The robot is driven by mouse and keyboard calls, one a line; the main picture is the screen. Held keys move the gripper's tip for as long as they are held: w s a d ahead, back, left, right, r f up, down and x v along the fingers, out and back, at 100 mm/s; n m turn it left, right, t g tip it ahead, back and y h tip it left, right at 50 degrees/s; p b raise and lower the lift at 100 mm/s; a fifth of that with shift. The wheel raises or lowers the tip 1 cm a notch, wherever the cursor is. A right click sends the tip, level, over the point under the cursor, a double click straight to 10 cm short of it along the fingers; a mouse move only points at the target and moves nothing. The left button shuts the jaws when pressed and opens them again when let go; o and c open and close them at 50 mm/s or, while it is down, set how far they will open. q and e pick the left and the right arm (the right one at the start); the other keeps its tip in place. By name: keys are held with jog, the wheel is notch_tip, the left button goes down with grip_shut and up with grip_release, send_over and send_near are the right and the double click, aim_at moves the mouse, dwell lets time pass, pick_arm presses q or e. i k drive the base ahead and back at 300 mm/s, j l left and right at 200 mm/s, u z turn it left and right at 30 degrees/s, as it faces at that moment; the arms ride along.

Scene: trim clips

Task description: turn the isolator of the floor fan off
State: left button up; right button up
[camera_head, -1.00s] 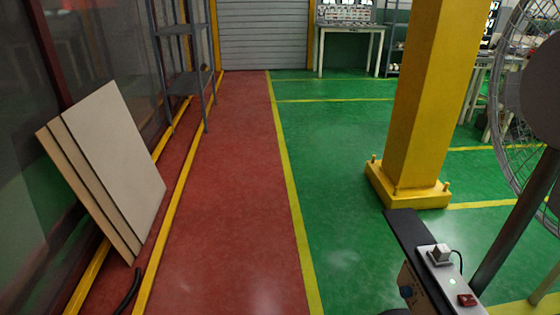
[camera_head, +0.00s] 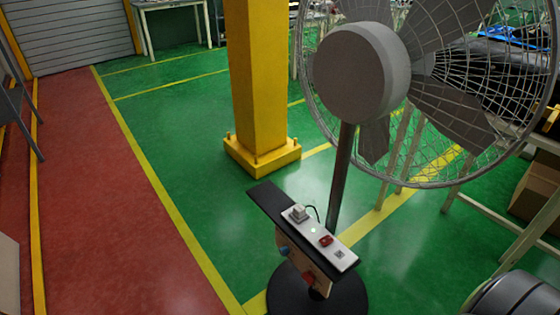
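The floor fan (camera_head: 362,75) stands right of centre, with a round grey motor housing, wire cage, dark pole (camera_head: 341,175) and round black base (camera_head: 345,293). A narrow dark shelf (camera_head: 266,196) sits in front of the pole. On it, a white strip (camera_head: 341,255) carries a pale plug (camera_head: 298,213) with a black cord, a small green light (camera_head: 313,230) and a red switch (camera_head: 326,240). Below the shelf are a blue knob (camera_head: 282,251) and a red knob (camera_head: 309,279). Which control is the isolator, and its setting, I cannot tell. Neither gripper is in view.
A yellow pillar (camera_head: 257,80) on a yellow foot stands behind and left of the fan. Tables and a cardboard box (camera_head: 538,190) are at the right. The red walkway (camera_head: 85,190) and green floor (camera_head: 190,150) left of the fan are clear.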

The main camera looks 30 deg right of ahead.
aim_at(309, 278)
jog(key=z, duration=1.15)
